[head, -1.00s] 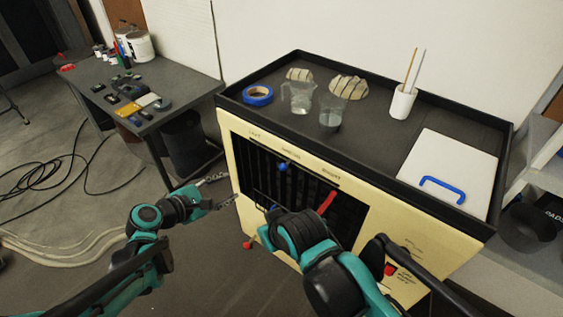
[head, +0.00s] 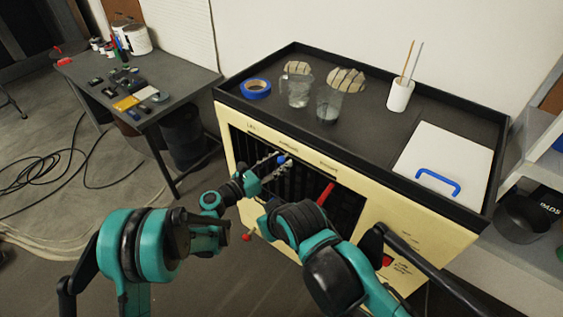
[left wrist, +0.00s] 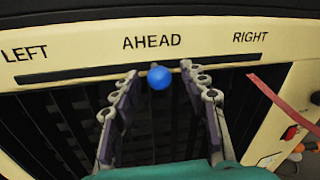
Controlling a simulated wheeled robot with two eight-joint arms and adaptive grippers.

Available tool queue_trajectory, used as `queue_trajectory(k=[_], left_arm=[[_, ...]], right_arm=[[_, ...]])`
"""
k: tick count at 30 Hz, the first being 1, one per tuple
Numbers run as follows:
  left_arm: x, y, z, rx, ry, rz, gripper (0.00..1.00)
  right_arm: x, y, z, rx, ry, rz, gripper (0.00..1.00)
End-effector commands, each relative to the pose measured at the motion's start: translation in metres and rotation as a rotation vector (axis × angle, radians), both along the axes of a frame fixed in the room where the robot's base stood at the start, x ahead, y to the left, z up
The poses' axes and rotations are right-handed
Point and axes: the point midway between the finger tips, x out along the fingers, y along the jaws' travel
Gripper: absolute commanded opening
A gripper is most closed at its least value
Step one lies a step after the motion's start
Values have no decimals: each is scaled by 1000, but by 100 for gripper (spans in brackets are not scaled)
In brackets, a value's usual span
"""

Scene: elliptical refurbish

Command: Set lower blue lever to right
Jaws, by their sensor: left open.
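A blue ball knob (head: 282,160) sits on the upper slot of the cream cabinet's front. In the left wrist view the blue knob (left wrist: 159,78) is below the word AHEAD, midway between LEFT and RIGHT. My left gripper (head: 275,167) is at this knob. In the left wrist view its fingers (left wrist: 158,72) are open, one on each side of the knob, with gaps showing.
A red lever (head: 326,194) sticks out to the right of the blue knob. A red knob (head: 246,237) is low at the left. The cabinet top (head: 375,118) holds glass beakers, blue tape, a white cup and a white lid with a blue handle. A grey table (head: 170,95) stands left.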

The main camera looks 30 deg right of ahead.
Motion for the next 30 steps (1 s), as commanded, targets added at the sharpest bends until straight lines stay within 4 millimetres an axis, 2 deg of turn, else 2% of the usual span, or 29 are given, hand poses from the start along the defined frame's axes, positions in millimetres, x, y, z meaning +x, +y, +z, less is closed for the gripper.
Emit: queue_trajectory(k=[4,12,14,17,18,30], left_arm=[[2,-11,0,0,-1,1,44],[3,-13,1,0,-1,1,44],[3,-13,1,1,-2,1,31],[3,-13,1,1,-2,1,4],[3,-13,1,1,-2,1,0],[8,-16,0,2,-2,1,0]], right_arm=[[0,0,-3,0,0,0,0],[0,0,-3,0,0,0,0],[0,0,-3,0,0,0,0],[0,0,-3,0,0,0,0],[0,0,-3,0,0,0,0],[0,0,-4,0,0,0,0]])
